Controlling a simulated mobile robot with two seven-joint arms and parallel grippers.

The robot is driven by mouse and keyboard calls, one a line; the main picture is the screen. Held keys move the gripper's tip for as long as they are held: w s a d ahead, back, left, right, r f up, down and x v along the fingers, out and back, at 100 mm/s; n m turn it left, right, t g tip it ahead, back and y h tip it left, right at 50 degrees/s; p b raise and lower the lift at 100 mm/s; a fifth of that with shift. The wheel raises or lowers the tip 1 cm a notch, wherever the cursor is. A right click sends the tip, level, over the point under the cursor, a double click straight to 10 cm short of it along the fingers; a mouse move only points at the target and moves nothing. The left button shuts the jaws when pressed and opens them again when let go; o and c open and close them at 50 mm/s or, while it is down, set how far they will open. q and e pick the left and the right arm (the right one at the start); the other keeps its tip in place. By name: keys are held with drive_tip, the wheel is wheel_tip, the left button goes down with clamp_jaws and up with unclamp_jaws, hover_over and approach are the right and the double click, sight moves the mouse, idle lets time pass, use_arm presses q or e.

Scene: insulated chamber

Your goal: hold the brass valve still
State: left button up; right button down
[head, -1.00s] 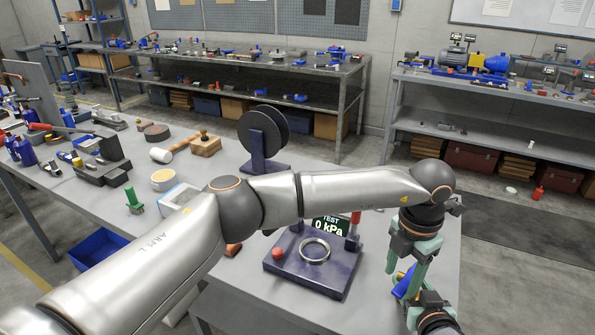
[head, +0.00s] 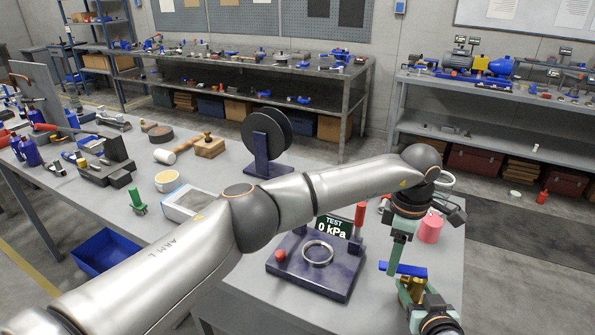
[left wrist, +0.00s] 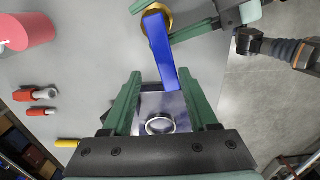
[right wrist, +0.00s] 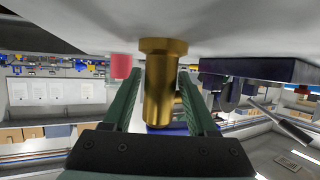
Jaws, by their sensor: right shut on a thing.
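The brass valve (head: 413,287) is near the table's right edge in the head view, with a flat blue lever (head: 404,270) on it. The valve body fills the middle of the right wrist view (right wrist: 160,85). My right gripper (head: 408,293) is shut on the valve, one green finger on each side. My left gripper (head: 394,264) is higher, pointing down near the lever. In the left wrist view its fingers (left wrist: 160,85) are spread, with the free end of the blue lever (left wrist: 163,55) reaching between them. Whether they touch the lever is unclear.
A dark test stand (head: 318,270) with a metal ring and a "0 kPa" display stands left of the valve. A pink cylinder (head: 430,228) stands behind my left gripper. A spool (head: 267,140) and a glass-topped box (head: 190,203) are farther left.

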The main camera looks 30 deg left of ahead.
use_arm(q)
wheel_tip(320, 180, up, 12)
drive_tip(key=s+d+f+m+g+h, duration=0.1)
drive_tip(key=s+d+f+g+h, duration=0.2)
drive_tip(key=d+h, duration=0.6)
wheel_tip(320, 180, up, 7)
drive_tip(key=n+t+h, duration=0.2)
drive_tip(key=n+h, duration=0.2)
drive_tip(key=h, duration=0.5)
drive_tip(key=w+a+r+n+t+h, duration=0.1)
drive_tip(key=w+a+n+t, duration=0.1)
drive_tip(key=a+n+t, duration=0.6)
drive_tip(key=w+a+r+n+t+h, duration=0.1)
drive_tip(key=w+a+r+n+t, duration=0.15)
drive_tip(key=a+n+t, duration=0.6)
drive_tip(key=w+a+f+n+t+y, duration=0.1)
drive_tip(key=a+f+y, duration=0.3)
drive_tip(key=a, duration=0.4)
drive_tip(key=w+a+f+n+t+y, duration=0.1)
drive_tip(key=a+f+n+t+y, duration=0.2)
drive_tip(key=a, duration=0.5)
wheel_tip(320, 180, down, 2)
drive_tip(key=n+y, duration=0.1)
drive_tip(key=y, duration=0.2)
drive_tip(key=shift+w+a+f, duration=0.15)
drive_tip(key=shift+w+a, duration=0.2)
drive_tip(key=shift+w, duration=0.05)
